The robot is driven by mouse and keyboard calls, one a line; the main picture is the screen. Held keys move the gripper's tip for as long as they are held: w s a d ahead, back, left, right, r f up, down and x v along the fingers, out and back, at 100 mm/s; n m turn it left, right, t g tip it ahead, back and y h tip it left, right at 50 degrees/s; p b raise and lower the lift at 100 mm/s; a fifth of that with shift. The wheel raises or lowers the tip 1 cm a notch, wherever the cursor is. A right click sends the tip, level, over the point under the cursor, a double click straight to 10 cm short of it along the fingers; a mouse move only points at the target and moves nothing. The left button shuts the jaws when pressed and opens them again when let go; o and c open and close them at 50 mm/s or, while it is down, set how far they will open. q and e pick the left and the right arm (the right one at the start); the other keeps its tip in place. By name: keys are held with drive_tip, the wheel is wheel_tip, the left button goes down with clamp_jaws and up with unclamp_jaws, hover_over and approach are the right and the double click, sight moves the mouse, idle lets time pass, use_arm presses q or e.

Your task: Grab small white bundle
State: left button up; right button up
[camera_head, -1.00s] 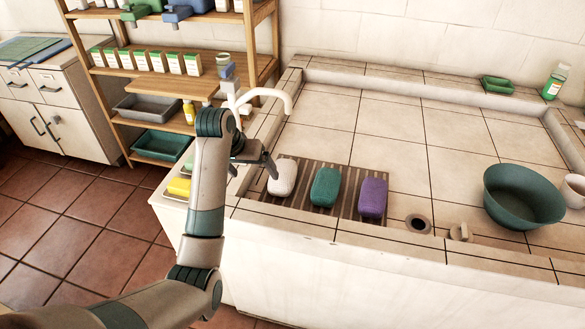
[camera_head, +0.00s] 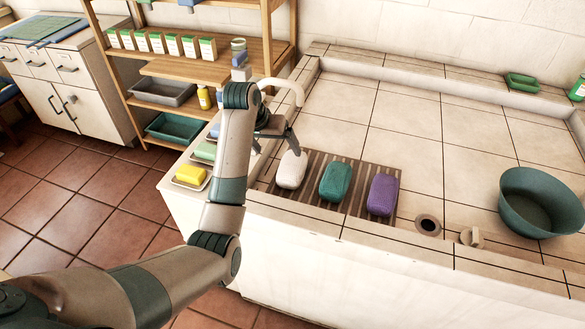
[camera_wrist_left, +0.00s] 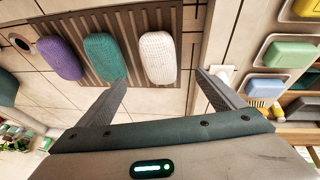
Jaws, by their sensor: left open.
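The small white bundle (camera_head: 291,169) lies at the left end of a brown slatted mat (camera_head: 313,189) on the tiled counter, left of a teal bundle (camera_head: 336,181) and a purple bundle (camera_head: 382,194). My left gripper (camera_head: 275,149) is open and empty, above and beside the white bundle, apart from it. In the left wrist view the white bundle (camera_wrist_left: 158,57) lies beyond the gap between the spread fingers of the left gripper (camera_wrist_left: 160,92). My right gripper is not in view.
A green basin (camera_head: 539,203), a drain hole (camera_head: 428,225) and a small beige knob (camera_head: 472,237) are at the right. Soap dishes, one with yellow soap (camera_head: 190,174), line the counter's left side. A white faucet (camera_head: 290,90) stands behind the gripper.

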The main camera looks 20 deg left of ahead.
use_arm(q)
drive_tip(key=p, duration=0.1)
approach(289, 168)
drive_tip(key=x, duration=0.5)
drive_tip(key=shift+w+a+f, duration=0.1)
drive_tip(key=shift+w, duration=0.15)
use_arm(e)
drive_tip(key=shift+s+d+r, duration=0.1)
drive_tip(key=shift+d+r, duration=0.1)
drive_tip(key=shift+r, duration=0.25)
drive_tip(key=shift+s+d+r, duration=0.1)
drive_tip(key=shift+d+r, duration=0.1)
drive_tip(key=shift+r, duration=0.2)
use_arm(q)
drive_tip(key=shift+p, duration=0.3)
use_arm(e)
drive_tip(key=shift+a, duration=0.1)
use_arm(q)
drive_tip(key=shift+w+f+p, duration=0.15)
drive_tip(key=shift+f+p, duration=0.15)
drive_tip(key=shift+f, duration=0.3)
drive_tip(key=shift+p+x, duration=0.35)
drive_tip(key=shift+x, duration=1.6)
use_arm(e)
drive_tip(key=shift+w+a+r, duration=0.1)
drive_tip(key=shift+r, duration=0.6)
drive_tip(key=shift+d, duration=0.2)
use_arm(q)
drive_tip(key=c, duration=1.2)
